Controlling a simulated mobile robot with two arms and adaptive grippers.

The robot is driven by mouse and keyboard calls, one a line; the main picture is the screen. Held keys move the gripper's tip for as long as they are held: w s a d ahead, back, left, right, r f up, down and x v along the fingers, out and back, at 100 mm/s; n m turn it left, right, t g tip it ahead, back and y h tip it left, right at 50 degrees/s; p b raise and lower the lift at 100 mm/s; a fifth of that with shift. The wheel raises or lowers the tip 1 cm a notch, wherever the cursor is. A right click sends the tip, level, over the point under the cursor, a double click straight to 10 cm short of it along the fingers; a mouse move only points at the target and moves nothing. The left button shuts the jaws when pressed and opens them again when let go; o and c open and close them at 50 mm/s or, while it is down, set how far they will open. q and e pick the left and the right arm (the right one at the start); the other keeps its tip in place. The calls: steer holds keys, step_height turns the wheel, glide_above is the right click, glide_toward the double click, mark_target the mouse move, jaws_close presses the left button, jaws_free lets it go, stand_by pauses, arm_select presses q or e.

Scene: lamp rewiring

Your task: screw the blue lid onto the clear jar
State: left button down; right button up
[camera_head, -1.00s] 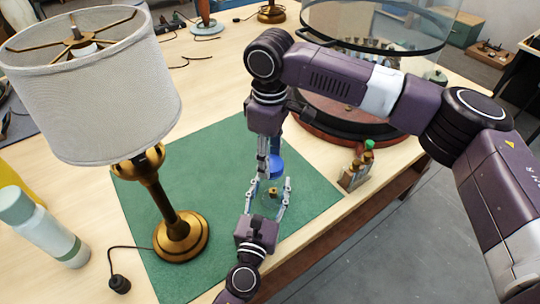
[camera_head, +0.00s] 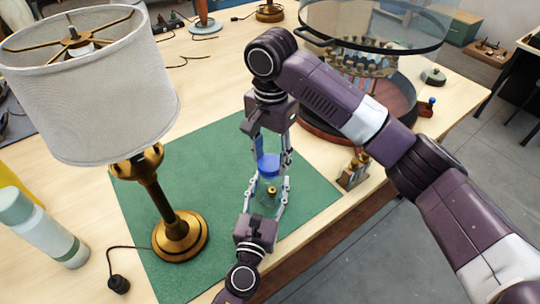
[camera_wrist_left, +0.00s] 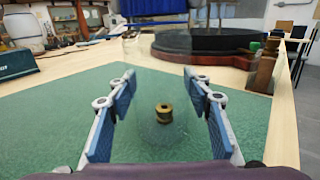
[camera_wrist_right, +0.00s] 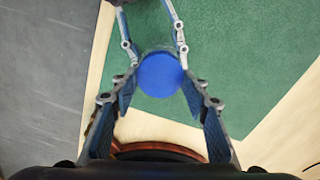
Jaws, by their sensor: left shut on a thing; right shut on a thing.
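The clear jar (camera_head: 268,191) stands on the green mat (camera_head: 215,170), with a small brass spool (camera_wrist_left: 164,113) showing through its wall. My left gripper (camera_head: 268,198) is shut on the jar's sides; the jar is barely visible between its pads in the left wrist view (camera_wrist_left: 160,100). The blue lid (camera_head: 268,163) is at the top of the jar, and its round top shows in the right wrist view (camera_wrist_right: 160,75). My right gripper (camera_head: 271,160) points down from above and is shut on the lid. Whether the threads are engaged is hidden.
A brass lamp (camera_head: 180,235) with a grey shade stands left of the jar, its cord on the table. A white bottle (camera_head: 45,230) is at far left. A glass-covered round stand (camera_head: 370,70) is behind, and a small wooden holder (camera_head: 354,170) sits near the right edge.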

steer(key=m, duration=0.8)
steer(key=shift+d, duration=0.1)
steer(key=m, duration=0.7)
steer(key=shift+s, duration=0.2)
steer(key=o, duration=0.7)
steer(key=shift+r, duration=2.2)
steer(key=shift+c, duration=0.6)
